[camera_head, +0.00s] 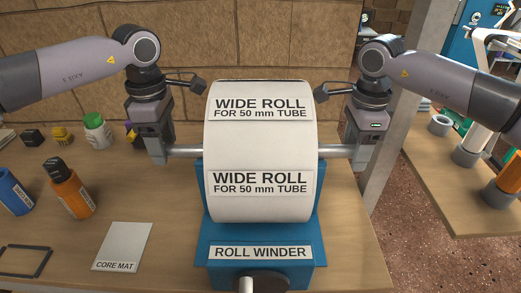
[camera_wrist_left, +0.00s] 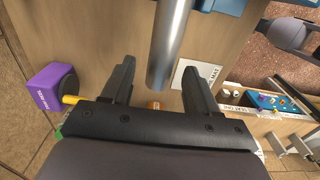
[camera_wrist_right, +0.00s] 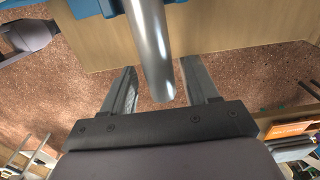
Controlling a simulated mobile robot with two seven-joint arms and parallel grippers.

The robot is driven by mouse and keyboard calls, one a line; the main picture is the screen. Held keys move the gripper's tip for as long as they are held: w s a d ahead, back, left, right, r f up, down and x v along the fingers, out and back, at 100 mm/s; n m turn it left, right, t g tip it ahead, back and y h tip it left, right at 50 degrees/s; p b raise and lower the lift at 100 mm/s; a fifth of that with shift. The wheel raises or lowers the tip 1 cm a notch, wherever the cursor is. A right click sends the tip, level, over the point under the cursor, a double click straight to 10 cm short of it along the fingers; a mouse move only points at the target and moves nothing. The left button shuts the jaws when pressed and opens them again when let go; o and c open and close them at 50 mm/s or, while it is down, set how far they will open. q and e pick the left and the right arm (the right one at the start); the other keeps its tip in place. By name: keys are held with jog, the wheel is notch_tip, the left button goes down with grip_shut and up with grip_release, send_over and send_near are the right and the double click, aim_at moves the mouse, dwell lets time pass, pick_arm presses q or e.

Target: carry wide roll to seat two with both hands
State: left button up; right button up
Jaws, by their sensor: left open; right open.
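The wide roll (camera_head: 260,140), a big white paper roll with two printed labels, sits on the blue roll winder (camera_head: 213,230). A grey metal bar sticks out of both its ends. My left gripper (camera_head: 158,160) is open at the left bar end (camera_head: 185,151). In the left wrist view that bar end (camera_wrist_left: 168,45) reaches between the fingers (camera_wrist_left: 158,85), with a gap on each side. My right gripper (camera_head: 358,158) is open at the right bar end (camera_head: 335,151). In the right wrist view the bar end (camera_wrist_right: 152,50) lies between the open fingers (camera_wrist_right: 160,80). I cannot make out seat two.
A core mat (camera_head: 124,243), an orange bottle (camera_head: 70,188), a blue bottle (camera_head: 14,192) and a white bottle with a green cap (camera_head: 97,131) are on the left of the table. A brick wall (camera_head: 230,40) stands behind. Another table (camera_head: 455,200) with grey cylinders is at right.

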pick_arm(q)
jog(key=shift+f, duration=1.35)
pick_arm(e)
jog(key=shift+f, duration=1.35)
pick_arm(q)
grip_shut()
pick_arm(e)
grip_shut()
pick_arm(q)
jog(key=shift+r, duration=0.1)
jog(key=shift+w+r, duration=0.1)
jog(key=shift+w, duration=0.05)
pick_arm(e)
jog(key=shift+w+r, duration=0.1)
jog(key=shift+r, duration=0.1)
